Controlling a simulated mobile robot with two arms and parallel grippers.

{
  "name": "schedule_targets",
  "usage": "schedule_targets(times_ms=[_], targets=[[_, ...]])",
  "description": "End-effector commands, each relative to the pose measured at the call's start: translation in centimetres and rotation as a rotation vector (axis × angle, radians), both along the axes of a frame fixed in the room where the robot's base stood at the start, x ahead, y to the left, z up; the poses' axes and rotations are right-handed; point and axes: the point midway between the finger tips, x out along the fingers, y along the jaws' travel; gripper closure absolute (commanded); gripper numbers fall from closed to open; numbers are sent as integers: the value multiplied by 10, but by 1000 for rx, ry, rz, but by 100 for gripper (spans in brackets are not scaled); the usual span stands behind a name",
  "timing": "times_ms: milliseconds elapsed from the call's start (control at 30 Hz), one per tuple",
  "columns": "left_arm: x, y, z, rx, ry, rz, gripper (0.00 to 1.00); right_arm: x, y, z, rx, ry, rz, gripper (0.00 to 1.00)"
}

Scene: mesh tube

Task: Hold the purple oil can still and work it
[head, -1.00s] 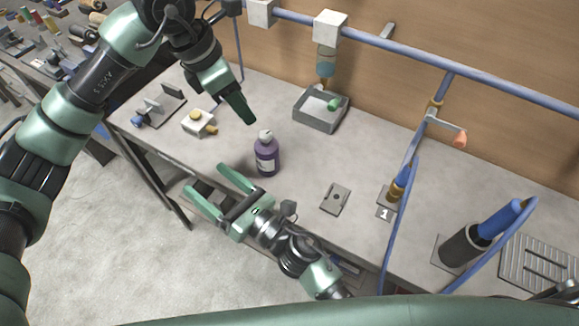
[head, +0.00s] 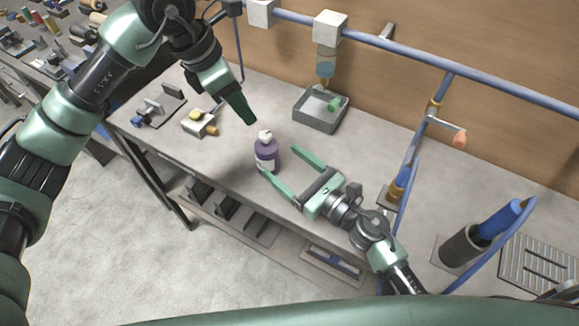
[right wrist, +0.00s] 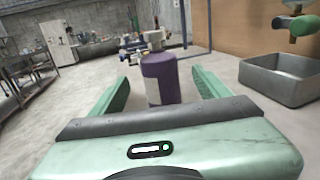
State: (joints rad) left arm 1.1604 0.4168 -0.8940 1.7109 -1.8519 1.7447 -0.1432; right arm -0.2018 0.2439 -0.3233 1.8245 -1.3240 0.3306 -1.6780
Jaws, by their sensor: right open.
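The purple oil can (head: 265,152) with a white top stands upright on the bench. In the right wrist view the can (right wrist: 160,78) stands ahead, between the lines of my two fingers. My right gripper (head: 283,163) is open, its fingers pointing at the can from the right; the nearer fingertip is close to the can's base, and I cannot tell whether it touches. My left gripper (head: 247,115) is above and just left of the can's white top, pointing down. Its fingers overlap in the head view, so its opening is hidden.
A grey tray (head: 320,122) stands behind the can under a hanging dispenser (head: 326,65). A small block with a yellow knob (head: 197,120) is to the left. A blue-handled tool in a dark holder (head: 470,243) stands at the right. The bench's front edge runs below the right gripper.

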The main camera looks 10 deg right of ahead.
Motion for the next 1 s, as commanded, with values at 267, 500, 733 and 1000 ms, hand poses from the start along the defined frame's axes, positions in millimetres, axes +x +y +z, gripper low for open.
schedule_targets(times_ms=[267,500,733,1000], targets=[[0,0,0,0,0,0,64,14,12,-3,11,20,12,23],[0,0,0,0,0,0,64,42,36,-4,11,21,10,23],[0,0,0,0,0,0,64,53,46,-5,10,23,11,23],[0,0,0,0,0,0,64,54,46,-5,10,23,10,26]])
